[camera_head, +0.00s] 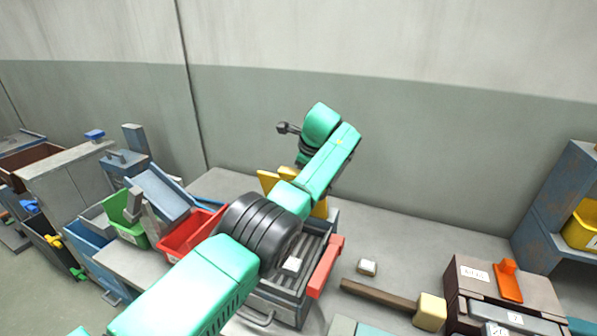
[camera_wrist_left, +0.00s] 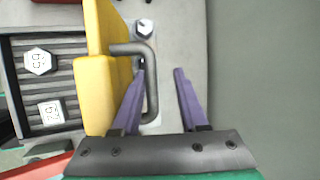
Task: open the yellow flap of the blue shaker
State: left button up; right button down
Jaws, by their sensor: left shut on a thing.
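The blue shaker (camera_head: 305,309) stands at the lower middle of the head view, with a slatted deck partly hidden by my left arm. Its yellow flap (camera_head: 268,180) shows at the far end, also partly behind my arm. In the left wrist view, the yellow flap (camera_wrist_left: 97,90) stands beside the slatted deck (camera_wrist_left: 50,77), with a dark bent handle (camera_wrist_left: 152,95) on its right side. My left gripper (camera_wrist_left: 162,68) has its purple fingers on either side of the handle bar, shut on it. My left fingers are hidden in the head view. My right gripper is not in view.
White pieces (camera_wrist_left: 39,60) lie on the deck. A red flap (camera_head: 327,267) sticks out at the shaker's right. A hammer (camera_head: 429,311) and a white block (camera_head: 366,267) lie to the right. Red (camera_head: 185,238) and green (camera_head: 118,207) bins stand left. The wall is close behind.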

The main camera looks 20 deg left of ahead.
pick_arm(q)
jog(key=shift+w+r, duration=0.1)
jog(key=d+r+p, duration=0.3)
jog(key=r+p, duration=0.3)
jog(key=r, duration=0.1)
jog(key=d+r+p, duration=0.3)
jog(key=r+p, duration=0.3)
jog(key=r, duration=0.1)
jog(key=shift+s+d+r, duration=0.15)
jog(key=shift+s+r, duration=0.25)
jog(key=shift+s, duration=0.05)
dwell(0.3)
